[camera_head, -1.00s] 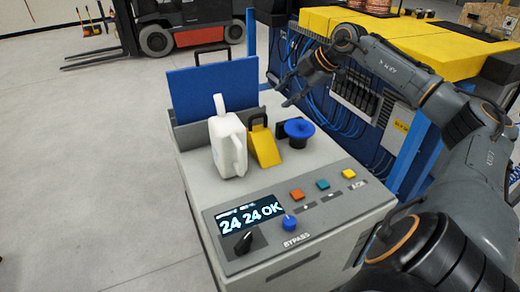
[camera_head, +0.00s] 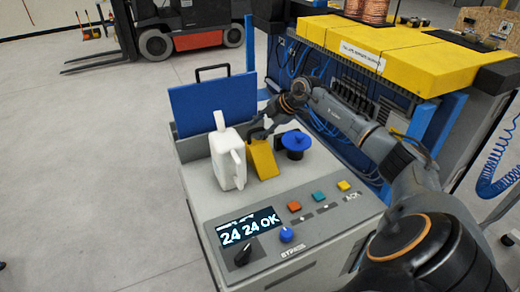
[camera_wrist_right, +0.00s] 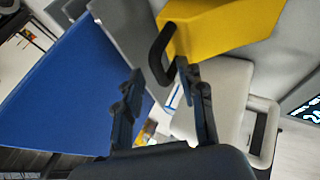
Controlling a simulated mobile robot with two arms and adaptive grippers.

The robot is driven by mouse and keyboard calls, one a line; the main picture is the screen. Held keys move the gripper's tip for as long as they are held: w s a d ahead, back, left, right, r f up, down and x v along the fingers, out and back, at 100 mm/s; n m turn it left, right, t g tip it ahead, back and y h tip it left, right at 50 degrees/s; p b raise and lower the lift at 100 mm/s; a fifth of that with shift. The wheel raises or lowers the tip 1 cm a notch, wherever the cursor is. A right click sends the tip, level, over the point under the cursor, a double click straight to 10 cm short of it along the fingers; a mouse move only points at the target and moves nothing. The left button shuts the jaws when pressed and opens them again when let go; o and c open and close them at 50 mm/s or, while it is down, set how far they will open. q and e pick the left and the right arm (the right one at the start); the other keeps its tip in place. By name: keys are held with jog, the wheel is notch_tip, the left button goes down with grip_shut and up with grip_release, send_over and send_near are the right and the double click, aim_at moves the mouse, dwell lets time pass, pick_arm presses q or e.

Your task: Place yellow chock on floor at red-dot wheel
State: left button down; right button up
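The yellow chock (camera_head: 264,160) leans on top of the grey cabinet, between a white jug and a blue knob. In the right wrist view the chock (camera_wrist_right: 222,25) is at the top, with its black loop handle (camera_wrist_right: 157,58) reaching between my fingertips. My right gripper (camera_head: 259,128) is just behind the chock's upper end in the head view. In the wrist view this gripper (camera_wrist_right: 162,72) has its fingers spread on either side of the handle; contact is not clear. A forklift wheel (camera_head: 155,45) stands at the far left; I see no red dot on it. My left gripper is out of view.
The cabinet (camera_head: 212,197) carries a white jug (camera_head: 228,162), a blue panel (camera_head: 215,103), a blue knob (camera_head: 296,142) and a control display (camera_head: 250,228). A blue rack with yellow top (camera_head: 400,55) stands on the right. The floor (camera_head: 90,150) at left is clear.

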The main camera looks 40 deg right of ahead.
jog(key=shift+x, duration=1.05)
jog(key=shift+c, duration=0.2)
grip_shut()
jog(key=shift+d+r, duration=0.1)
jog(key=shift+r, duration=0.1)
